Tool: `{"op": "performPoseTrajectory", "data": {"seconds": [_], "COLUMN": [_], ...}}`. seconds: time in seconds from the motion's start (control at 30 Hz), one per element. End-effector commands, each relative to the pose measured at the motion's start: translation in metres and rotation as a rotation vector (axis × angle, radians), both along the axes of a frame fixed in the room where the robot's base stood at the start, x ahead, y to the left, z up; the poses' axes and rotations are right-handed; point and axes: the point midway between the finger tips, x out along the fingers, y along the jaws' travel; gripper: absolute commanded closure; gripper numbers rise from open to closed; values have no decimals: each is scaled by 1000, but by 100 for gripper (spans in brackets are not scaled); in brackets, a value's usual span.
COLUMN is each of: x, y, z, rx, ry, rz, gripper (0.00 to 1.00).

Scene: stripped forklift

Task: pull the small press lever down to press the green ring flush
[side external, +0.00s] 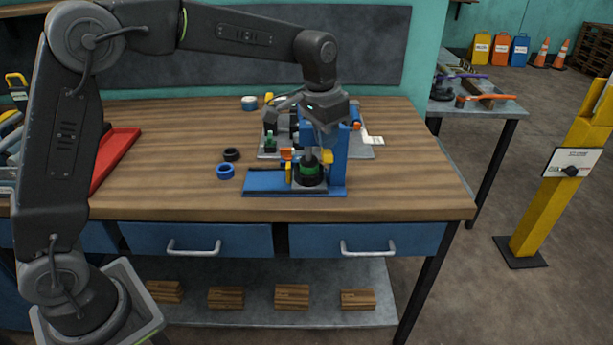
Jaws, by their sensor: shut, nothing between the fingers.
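The small blue press (338,160) stands near the front edge of the wooden bench, on a flat blue base (264,183). The green ring (309,168) sits in a dark round fixture under the press ram; I cannot tell whether it is flush. My gripper (325,124) is shut and empty, pointing down at the top of the press, in front of its column. An orange-red end (357,126) shows right of the column; I cannot tell whether it belongs to the lever. The rest of the lever is hidden or too small to make out.
A grey plate (362,152) with small parts lies behind the press. A black ring (232,155) and a blue ring (225,171) lie left of it. A red tray (118,158) is further left. The bench between tray and rings is clear.

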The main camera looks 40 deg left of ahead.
Motion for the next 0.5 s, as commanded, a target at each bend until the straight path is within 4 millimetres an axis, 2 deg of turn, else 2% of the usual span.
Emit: {"op": "performPoseTrajectory", "data": {"seconds": [0.5], "x": [0], "y": [1], "z": [-24], "rx": [2], "ry": [3], "rz": [0], "gripper": [100]}}
